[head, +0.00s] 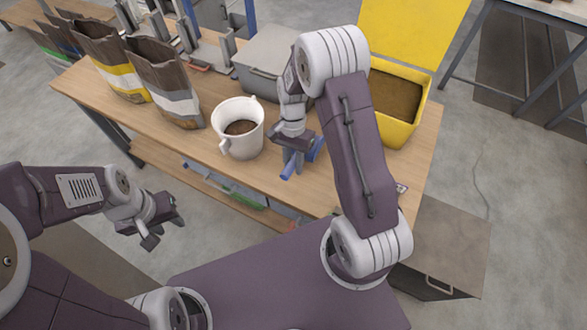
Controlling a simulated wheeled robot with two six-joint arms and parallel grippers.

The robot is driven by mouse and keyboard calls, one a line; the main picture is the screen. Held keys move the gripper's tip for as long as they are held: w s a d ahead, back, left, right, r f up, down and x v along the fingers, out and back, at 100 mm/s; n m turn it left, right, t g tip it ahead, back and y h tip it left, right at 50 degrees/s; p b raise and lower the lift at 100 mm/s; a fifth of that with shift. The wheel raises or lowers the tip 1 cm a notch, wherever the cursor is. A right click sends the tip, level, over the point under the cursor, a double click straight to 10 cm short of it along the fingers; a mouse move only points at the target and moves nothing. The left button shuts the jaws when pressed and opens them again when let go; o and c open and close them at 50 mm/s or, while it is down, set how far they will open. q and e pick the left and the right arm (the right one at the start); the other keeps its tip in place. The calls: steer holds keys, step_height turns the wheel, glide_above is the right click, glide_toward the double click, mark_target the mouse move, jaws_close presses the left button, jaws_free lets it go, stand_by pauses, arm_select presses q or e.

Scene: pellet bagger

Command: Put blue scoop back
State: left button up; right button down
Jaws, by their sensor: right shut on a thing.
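The blue scoop (315,149) is in my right gripper (297,158), which is shut on it over the wooden bench, just right of the white pitcher. Blue parts show on both sides of the fingers; the rest of the scoop is hidden by the gripper. I cannot tell whether the scoop touches the bench top. My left gripper (163,228) is open and empty, out in front of the bench at the left, above the floor.
The white pitcher (238,112) holds brown pellets. A yellow bin (405,133) of brown material stands at the bench's right end, its lid (410,30) raised. A grey lidded box (262,62) and brown bags (165,75) stand behind. Bare bench (190,143) shows along the front.

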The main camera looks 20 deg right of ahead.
step_height(320, 180, down, 3)
steer(key=shift+w+f, duration=0.15)
steer(key=shift+f, duration=0.05)
steer(key=c, duration=1.2)
jaws_free()
steer(key=shift+f, duration=0.1)
steer(key=v, duration=1.2)
steer(key=s+n+t, duration=0.1)
steer(key=s+n, duration=0.2)
steer(key=s, duration=0.1)
steer(key=s+n+t, duration=0.1)
steer(key=s+n, duration=0.2)
steer(key=s, duration=0.1)
steer(key=s+a+r+n+t, duration=0.1)
steer(key=s+n+t, duration=0.1)
steer(key=s+n, duration=0.1)
steer(key=shift+s+n+h+p, duration=0.3)
steer(key=shift+s+n+h, duration=0.1)
